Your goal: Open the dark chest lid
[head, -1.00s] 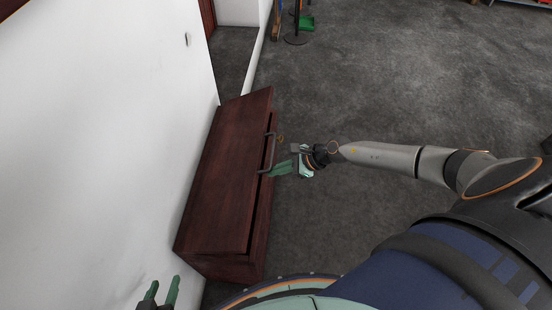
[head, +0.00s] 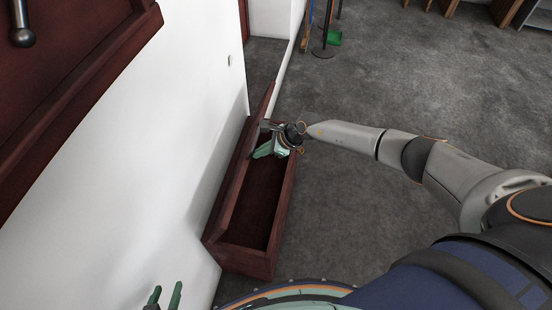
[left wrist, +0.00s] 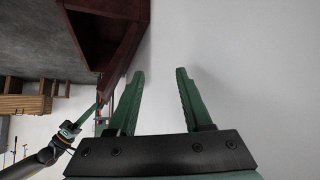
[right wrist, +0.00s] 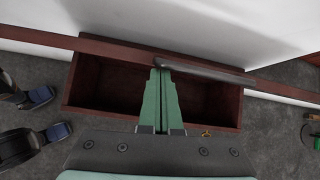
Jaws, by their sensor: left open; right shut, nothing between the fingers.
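The dark red-brown chest (head: 285,215) stands open against the white wall, its empty-looking inside visible in the head view. Its lid (head: 226,192) is raised, seen nearly edge-on close to the wall. In the right wrist view the lid (right wrist: 110,50) crosses above the chest (right wrist: 222,122), with its grey bar handle (right wrist: 205,71) by the fingertips. My right gripper (head: 262,151) is shut and empty, over the chest opening beside the raised lid; contact is unclear. My left gripper (head: 167,294) is open and empty, near the wall. It also shows in the left wrist view (left wrist: 160,75).
Grey carpet (head: 400,90) lies clear right of the chest. A green dustpan (head: 334,38) and shelves stand farther back.

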